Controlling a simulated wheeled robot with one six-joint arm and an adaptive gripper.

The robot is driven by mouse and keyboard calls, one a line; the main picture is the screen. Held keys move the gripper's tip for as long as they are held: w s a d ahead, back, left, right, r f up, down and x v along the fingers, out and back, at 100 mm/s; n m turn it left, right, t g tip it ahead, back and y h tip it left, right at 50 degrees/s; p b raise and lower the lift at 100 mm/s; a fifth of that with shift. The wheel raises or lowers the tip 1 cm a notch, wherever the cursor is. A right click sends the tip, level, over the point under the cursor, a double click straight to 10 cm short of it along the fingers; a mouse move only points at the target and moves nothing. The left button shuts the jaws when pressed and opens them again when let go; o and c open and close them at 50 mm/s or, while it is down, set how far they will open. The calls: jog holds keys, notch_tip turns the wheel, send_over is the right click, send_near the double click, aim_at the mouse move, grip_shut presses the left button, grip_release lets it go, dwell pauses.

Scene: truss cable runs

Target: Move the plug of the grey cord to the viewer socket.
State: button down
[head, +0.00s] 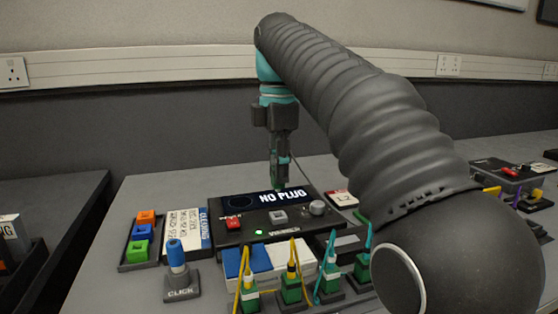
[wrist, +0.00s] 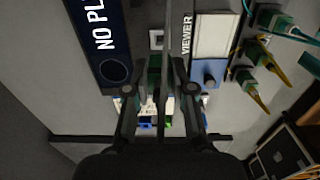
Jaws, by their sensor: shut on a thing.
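The viewer (head: 262,235) is a black box with a lit display (head: 262,198) reading "NO PLUG". On its top are a red button (head: 233,223), a square grey part (head: 278,216) that may be the socket, a knob (head: 317,208) and a green light. In the wrist view my gripper (wrist: 160,92) is shut on a dark green piece, apparently the plug (wrist: 154,72). A grey cord (wrist: 167,30) runs up the picture from between the fingers. The plug's lower end is hidden.
Several green plugs (head: 292,290) with yellow and teal cords stand at the viewer's front. A blue CLICK post (head: 177,258), a tray (head: 140,250) of coloured blocks and a label card (head: 188,230) lie left. Another device (head: 500,172) stands far right.

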aim_at(279, 186)
jog(key=shift+f+b, duration=0.95)
jog(key=shift+f, duration=1.3)
jog(key=shift+p, duration=0.65)
jog(key=shift+f+p, duration=0.3)
jog(key=shift+f, duration=0.55)
dwell(1.6)
jog(key=c, duration=0.9)
grip_release()
jog(key=shift+r, duration=2.55)
jog(key=shift+r, duration=0.1)
jog(key=shift+r, duration=1.9)
